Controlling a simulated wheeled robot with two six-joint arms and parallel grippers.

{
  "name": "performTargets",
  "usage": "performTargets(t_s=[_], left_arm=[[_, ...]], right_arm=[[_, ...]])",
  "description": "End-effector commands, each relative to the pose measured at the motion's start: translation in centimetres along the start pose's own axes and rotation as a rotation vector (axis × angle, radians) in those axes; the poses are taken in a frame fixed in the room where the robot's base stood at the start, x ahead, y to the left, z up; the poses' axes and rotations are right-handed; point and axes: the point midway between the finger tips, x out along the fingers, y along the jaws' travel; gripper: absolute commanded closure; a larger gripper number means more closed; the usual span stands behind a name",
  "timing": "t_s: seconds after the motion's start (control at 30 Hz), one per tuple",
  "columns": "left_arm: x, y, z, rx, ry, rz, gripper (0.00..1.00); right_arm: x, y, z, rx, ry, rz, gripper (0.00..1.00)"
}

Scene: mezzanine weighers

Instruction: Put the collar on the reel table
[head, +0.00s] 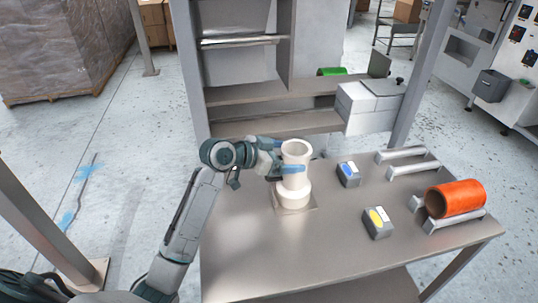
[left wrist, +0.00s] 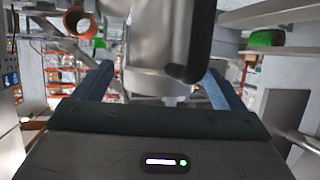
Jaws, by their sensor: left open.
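A cream flanged tube with a wider lower ring, which looks like the collar (head: 296,152), stands upright on a small square plate (head: 308,209) on the metal table (head: 245,250). I cannot tell whether it is one piece. My left gripper (head: 303,163) is open, with one blue finger across the near side of its upper tube and the other partly hidden behind. In the left wrist view, the blue fingers flank a grey, shiny rounded shape (left wrist: 160,50) that I cannot identify surely. My right gripper is not in view.
An orange tube (head: 456,198) lies on grey bars at the table's right. Two small boxes, one blue-marked (head: 348,174) and one yellow-marked (head: 378,223), stand between. Behind are shelves (head: 270,92) with a green object (head: 331,72) and a grey box (head: 368,107). The table's front left is clear.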

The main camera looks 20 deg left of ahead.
Motion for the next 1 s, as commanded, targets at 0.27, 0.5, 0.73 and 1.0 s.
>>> performTargets(t_s=[0.27, 0.5, 0.73, 1.0], left_arm=[[-4.2, -0.1, 0.4, 0.006, -0.003, -0.003, 0.08], [-7.7, -0.1, 0.3, 0.006, -0.005, -0.003, 0.08], [-10.1, -0.1, 0.3, 0.003, -0.003, -0.003, 0.08], [-11.4, 0.0, 0.1, 0.001, -0.002, 0.000, 0.08]], right_arm=[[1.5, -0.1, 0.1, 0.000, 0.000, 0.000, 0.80], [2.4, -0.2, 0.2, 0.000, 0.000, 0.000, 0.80], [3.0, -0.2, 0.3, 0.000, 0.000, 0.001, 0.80], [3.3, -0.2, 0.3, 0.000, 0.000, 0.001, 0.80]])
